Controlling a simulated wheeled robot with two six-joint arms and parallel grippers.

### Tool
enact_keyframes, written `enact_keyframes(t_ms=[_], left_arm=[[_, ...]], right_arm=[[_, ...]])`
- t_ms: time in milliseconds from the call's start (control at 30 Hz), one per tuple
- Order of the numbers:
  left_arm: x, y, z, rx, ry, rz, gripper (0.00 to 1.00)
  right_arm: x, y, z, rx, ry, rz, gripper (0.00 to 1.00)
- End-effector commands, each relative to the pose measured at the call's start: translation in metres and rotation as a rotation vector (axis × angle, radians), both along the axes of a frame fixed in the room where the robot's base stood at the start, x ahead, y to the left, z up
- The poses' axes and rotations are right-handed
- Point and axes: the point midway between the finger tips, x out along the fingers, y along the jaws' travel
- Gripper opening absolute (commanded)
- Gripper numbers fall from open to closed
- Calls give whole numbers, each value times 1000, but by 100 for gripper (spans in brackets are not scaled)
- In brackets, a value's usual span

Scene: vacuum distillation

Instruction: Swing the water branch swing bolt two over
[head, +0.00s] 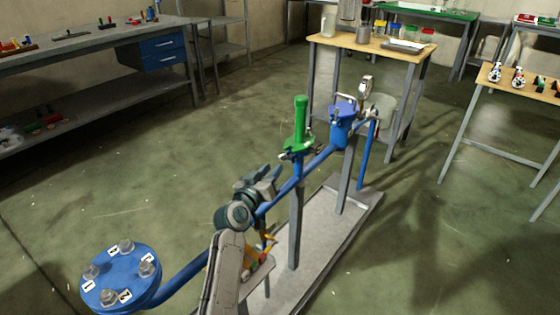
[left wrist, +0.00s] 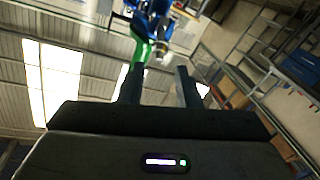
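A blue pipe run (head: 318,163) stands on posts and carries a green valve (head: 300,130) and a blue lidded housing (head: 342,125) with small metal fittings around its top. I cannot tell which fitting is swing bolt two. A round blue flange (head: 120,278) at the lower left bears bolts with small white number tags. My left gripper (head: 266,181) is by the pipe, nearer than the green valve and well apart from the housing. In the left wrist view its two fingers (left wrist: 158,88) stand apart with nothing between them; green and blue parts (left wrist: 150,22) show beyond. My right gripper is not seen.
The pipe posts rise from a grey base tray (head: 327,225) on the floor. A wooden-topped table (head: 375,45) with vessels stands behind, another table (head: 520,82) at the right, and a grey bench (head: 85,43) at the left. The floor between them is clear.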

Motion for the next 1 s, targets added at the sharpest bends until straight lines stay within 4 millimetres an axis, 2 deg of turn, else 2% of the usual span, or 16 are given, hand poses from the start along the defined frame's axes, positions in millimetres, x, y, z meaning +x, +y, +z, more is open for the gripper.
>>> enact_keyframes(t_ms=[100,300,500,733,767,900,1000], left_arm=[[23,-9,0,-1,0,-1,30],[48,-19,0,-1,1,0,30],[57,-23,0,-1,1,0,30],[58,-23,0,-1,1,0,30],[57,-23,0,-1,1,0,26],[57,-23,0,0,2,1,0],[57,-23,0,1,2,0,0]], right_arm=[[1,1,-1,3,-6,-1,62],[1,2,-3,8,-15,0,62],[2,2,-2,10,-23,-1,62],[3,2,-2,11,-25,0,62],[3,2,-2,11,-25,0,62],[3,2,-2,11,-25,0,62],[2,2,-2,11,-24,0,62]])
